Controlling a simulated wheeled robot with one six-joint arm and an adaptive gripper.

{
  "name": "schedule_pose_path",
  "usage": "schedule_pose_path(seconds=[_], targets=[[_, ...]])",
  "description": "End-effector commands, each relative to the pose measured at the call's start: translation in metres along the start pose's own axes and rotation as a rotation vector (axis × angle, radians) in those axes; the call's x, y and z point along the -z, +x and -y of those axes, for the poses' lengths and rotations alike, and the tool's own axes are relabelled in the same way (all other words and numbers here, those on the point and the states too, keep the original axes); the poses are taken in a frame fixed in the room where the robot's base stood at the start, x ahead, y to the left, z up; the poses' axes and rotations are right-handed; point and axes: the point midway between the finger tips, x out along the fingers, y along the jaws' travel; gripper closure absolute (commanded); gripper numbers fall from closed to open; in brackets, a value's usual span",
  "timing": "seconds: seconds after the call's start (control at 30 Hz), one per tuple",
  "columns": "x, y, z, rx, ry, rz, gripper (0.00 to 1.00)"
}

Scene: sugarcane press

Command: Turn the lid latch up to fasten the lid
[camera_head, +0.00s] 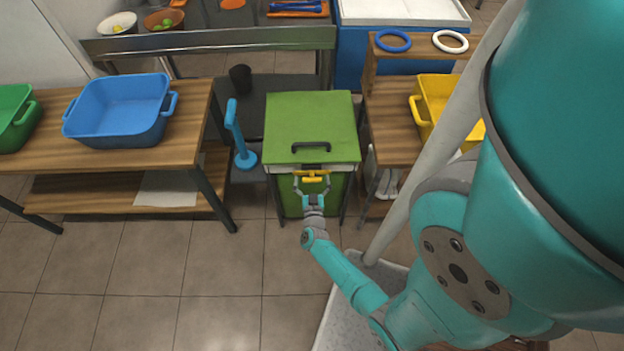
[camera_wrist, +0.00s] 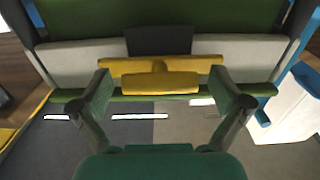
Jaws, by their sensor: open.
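The green box-shaped press (camera_head: 311,126) stands between two wooden tables, its green lid down with a dark handle (camera_head: 311,146) near the front edge. The yellow lid latch (camera_head: 312,176) is on the front face below the lid; in the wrist view the latch (camera_wrist: 160,82) shows as a yellow bar lying level in front of a yellow plate. My gripper (camera_head: 312,184) is open at the front of the press. In the wrist view its two fingers (camera_wrist: 166,92) are spread to the left and right of the latch bar. I cannot tell if either finger touches it.
A blue basin (camera_head: 118,108) and a green basin (camera_head: 17,118) stand on the left table. A blue upright stand (camera_head: 240,138) is just left of the press. A yellow basin (camera_head: 437,98) is on the right table. The tiled floor in front is clear.

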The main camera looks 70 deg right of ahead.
Motion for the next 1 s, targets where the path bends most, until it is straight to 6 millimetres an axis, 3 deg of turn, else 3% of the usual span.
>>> schedule_pose_path(seconds=[0.17, 0.33, 0.37, 0.67, 1.0], targets=[[0.0001, 0.0, 0.0, 0.0, 0.0, 0.0, 0.0], [0.0002, 0.0, 0.0, 0.0, 0.0, 0.0, 0.4], [0.0002, 0.0, 0.0, 0.0, 0.0, 0.0, 0.43], [0.0004, 0.0, 0.0, -0.001, 0.027, -0.001, 0.44], [0.0006, 0.0002, 0.0, -0.001, 0.226, -0.001, 0.44]])
